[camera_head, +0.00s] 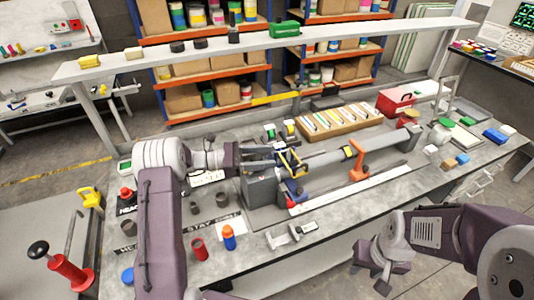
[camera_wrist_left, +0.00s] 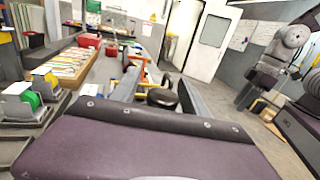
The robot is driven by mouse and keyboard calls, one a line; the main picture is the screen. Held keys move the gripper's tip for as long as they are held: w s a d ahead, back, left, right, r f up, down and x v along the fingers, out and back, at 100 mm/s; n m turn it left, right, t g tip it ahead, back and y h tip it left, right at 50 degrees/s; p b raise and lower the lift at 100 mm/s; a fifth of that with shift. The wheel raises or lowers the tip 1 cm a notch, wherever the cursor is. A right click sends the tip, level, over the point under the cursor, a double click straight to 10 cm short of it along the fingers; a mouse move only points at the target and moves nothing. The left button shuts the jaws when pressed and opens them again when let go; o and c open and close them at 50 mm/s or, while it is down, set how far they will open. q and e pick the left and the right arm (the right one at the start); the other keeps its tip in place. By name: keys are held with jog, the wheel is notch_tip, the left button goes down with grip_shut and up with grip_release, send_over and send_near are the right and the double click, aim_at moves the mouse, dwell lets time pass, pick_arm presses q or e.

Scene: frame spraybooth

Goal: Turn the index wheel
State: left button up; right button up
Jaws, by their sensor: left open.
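A small wheel with yellow and blue spokes or handles (camera_head: 290,162), which looks like the index wheel, is on the end of the bench fixture (camera_head: 262,190). My left gripper (camera_head: 272,155) is open right beside it, fingers pointing at it. In the left wrist view the yellow bars (camera_wrist_left: 150,85) and a dark round knob (camera_wrist_left: 162,98) show between the two fingers. Contact cannot be told, and the wrist's purple body hides the lower part. My right gripper (camera_head: 378,270) hangs low in front of the bench, away from the wheel; its jaw opening is unclear.
A long grey tube (camera_head: 330,158) runs right from the fixture, with an orange clamp (camera_head: 358,165) before it. A box of coloured files (camera_head: 335,122) and a red toolbox (camera_head: 395,102) stand behind. Cups, a blue-orange bottle (camera_head: 229,238) and a caliper (camera_head: 290,236) lie in front.

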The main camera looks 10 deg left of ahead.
pick_arm(q)
jog(key=shift+s+d+r, duration=0.15)
jog(key=shift+s+d, duration=0.1)
jog(key=shift+d, duration=0.05)
jog(key=shift+w, duration=0.2)
jog(key=c, duration=0.6)
grip_shut()
pick_arm(e)
jog(key=shift+s+r, duration=0.15)
pick_arm(q)
jog(key=shift+t, duration=0.3)
pick_arm(e)
jog(key=shift+r, duration=0.1)
